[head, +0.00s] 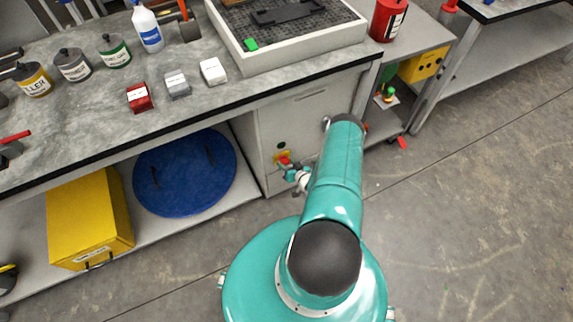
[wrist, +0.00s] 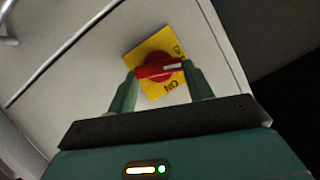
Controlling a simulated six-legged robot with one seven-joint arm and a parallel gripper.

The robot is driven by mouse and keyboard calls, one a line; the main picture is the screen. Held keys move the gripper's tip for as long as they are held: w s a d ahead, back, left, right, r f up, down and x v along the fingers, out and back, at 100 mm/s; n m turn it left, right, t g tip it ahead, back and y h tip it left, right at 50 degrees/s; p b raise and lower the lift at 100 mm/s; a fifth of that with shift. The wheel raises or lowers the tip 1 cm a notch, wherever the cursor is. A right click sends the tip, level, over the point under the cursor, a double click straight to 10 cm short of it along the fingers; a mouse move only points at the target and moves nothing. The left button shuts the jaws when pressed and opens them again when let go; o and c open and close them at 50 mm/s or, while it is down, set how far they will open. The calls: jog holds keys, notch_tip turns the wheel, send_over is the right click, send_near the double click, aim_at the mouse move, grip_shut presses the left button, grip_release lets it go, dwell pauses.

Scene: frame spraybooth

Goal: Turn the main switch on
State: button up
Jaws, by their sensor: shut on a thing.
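The main switch is a red rotary handle (wrist: 160,70) on a yellow square plate (wrist: 150,50), fixed to the grey cabinet front. The plate looks tilted in the wrist view, with lettering near its lower right edge. A white mark on the handle lies nearly level in that view. My gripper (wrist: 161,77) has one finger at each end of the handle and is shut on it. In the head view the switch (head: 282,158) is small and partly hidden by my gripper (head: 287,168).
The grey cabinet (head: 310,110) stands under the workbench (head: 225,95), which holds cans, small boxes and a bottle. A blue round lid (head: 185,172) and a yellow box (head: 88,218) sit on the lower shelf. The floor (head: 460,210) at right is mostly clear.

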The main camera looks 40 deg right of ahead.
jog(key=m+y, duration=0.1)
jog(key=m+t, duration=0.1)
jog(key=m, duration=0.1)
jog(key=m+y, duration=0.1)
jog(key=shift+s+d+f+m+t+y, duration=0.15)
jog(key=shift+d+f+m+t+y, duration=0.1)
jog(key=shift+d+m+t+y, duration=0.1)
jog(key=m, duration=0.1)
jog(key=m+t, duration=0.1)
jog(key=m, duration=0.1)
jog(key=m+t+y, duration=0.1)
jog(key=shift+d+f+m, duration=0.15)
jog(key=shift+f+m, duration=0.15)
jog(key=shift+m, duration=0.05)
dwell(0.3)
jog(key=o, duration=1)
jog(key=shift+s, duration=0.1)
jog(key=s, duration=0.4)
jog(key=s+d, duration=0.1)
jog(key=s, duration=0.8)
jog(key=shift+s+d+r, duration=0.2)
jog(key=shift+s+r, duration=0.1)
